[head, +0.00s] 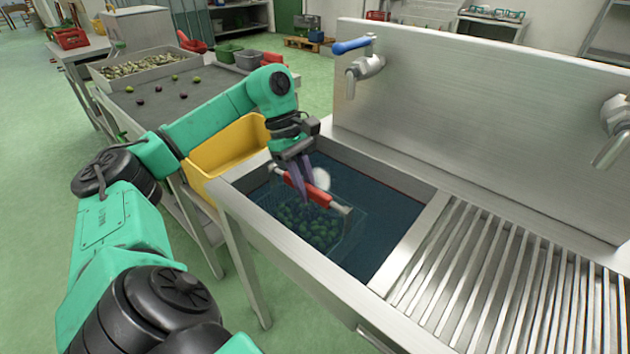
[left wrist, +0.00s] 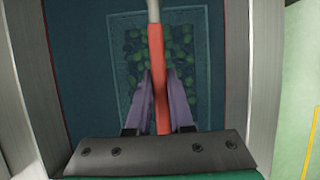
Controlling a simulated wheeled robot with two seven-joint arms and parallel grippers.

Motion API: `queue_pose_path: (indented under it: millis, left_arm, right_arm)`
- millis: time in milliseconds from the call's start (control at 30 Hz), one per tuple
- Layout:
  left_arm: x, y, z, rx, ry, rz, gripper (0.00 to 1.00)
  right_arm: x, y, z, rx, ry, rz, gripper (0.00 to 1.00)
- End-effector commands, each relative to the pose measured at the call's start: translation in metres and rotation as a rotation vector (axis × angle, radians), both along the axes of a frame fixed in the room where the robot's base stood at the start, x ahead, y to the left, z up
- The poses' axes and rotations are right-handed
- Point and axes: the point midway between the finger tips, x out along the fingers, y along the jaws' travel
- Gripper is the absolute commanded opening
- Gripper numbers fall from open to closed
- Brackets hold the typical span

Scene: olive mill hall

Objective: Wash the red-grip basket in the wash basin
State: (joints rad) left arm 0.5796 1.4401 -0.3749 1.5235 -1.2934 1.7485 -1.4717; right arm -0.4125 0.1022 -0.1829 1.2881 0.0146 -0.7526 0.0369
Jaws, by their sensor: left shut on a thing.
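The red-grip basket (head: 322,238) is down in the wash basin (head: 392,229), with green olives showing in it. Its red grip (head: 308,192) is on a pale metal handle above the basket. My left gripper (head: 302,182) is shut on the red grip from above. In the left wrist view its purple fingers (left wrist: 161,103) stand on both sides of the red grip (left wrist: 157,60), and the basket (left wrist: 119,75) with olives lies below. The basin looks dark blue inside, as if filled with water. My right gripper is not in view.
A blue-handled tap (head: 362,62) is on the steel backsplash behind the basin. A ribbed drainboard (head: 500,270) is to the right and looks clear. A yellow crate (head: 226,146) stands left of the basin, near my left arm. A sorting table with loose olives is behind it.

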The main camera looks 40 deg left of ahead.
Motion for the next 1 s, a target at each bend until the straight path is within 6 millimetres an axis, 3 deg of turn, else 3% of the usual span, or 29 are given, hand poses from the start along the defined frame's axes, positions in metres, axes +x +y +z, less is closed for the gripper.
queue_pose_path:
  millis: [500,800,933,1000]
  left_arm:
    - [0.001,-0.039,0.003,-0.002,-0.003,-0.002,0.0]
    - [0.001,-0.04,0.003,-0.002,-0.003,0.0,0.0]
    - [0.001,-0.04,0.018,-0.002,-0.003,0.0,0.0]
    - [0.001,-0.04,0.036,-0.002,-0.003,0.0,0.0]
  right_arm:
    - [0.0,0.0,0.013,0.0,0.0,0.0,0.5]
    - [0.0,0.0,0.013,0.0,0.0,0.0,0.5]
    - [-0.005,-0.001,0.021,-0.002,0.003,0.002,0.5]
    - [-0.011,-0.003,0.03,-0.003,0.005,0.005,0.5]
